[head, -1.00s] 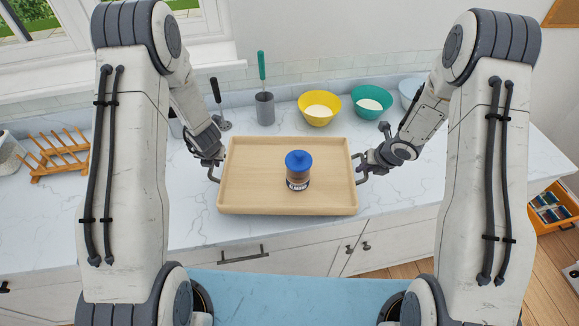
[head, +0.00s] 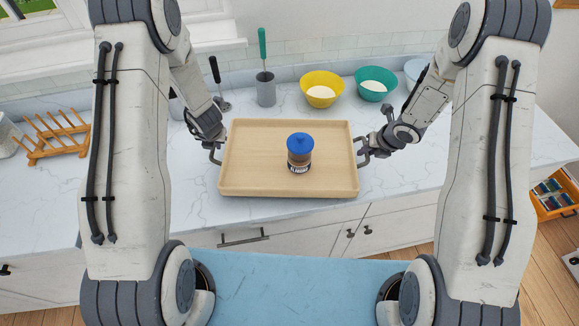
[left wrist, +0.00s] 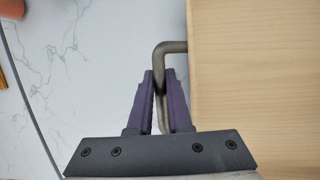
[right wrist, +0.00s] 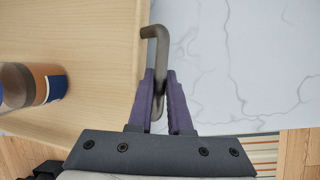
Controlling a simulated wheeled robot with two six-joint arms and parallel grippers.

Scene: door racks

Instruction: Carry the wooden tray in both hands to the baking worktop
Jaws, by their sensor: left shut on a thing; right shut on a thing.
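The wooden tray (head: 250,165) is a pale rectangular tray at the front of the marble counter, with a metal handle on each short side. A jar with a blue lid (head: 299,155) stands upright on it, right of the middle. My left gripper (head: 215,155) is shut on the tray's left handle, which shows between the fingers in the left wrist view (left wrist: 162,85). My right gripper (head: 363,155) is shut on the right handle, seen in the right wrist view (right wrist: 158,80). I cannot tell whether the tray is lifted clear of the counter.
Behind the tray stand a grey utensil pot (head: 265,88), a yellow bowl (head: 321,90) and a green bowl (head: 375,84). A wooden rack (head: 55,138) is at the left. The marble counter (head: 440,170) is clear right of the tray. An orange crate (head: 556,203) is on the floor at right.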

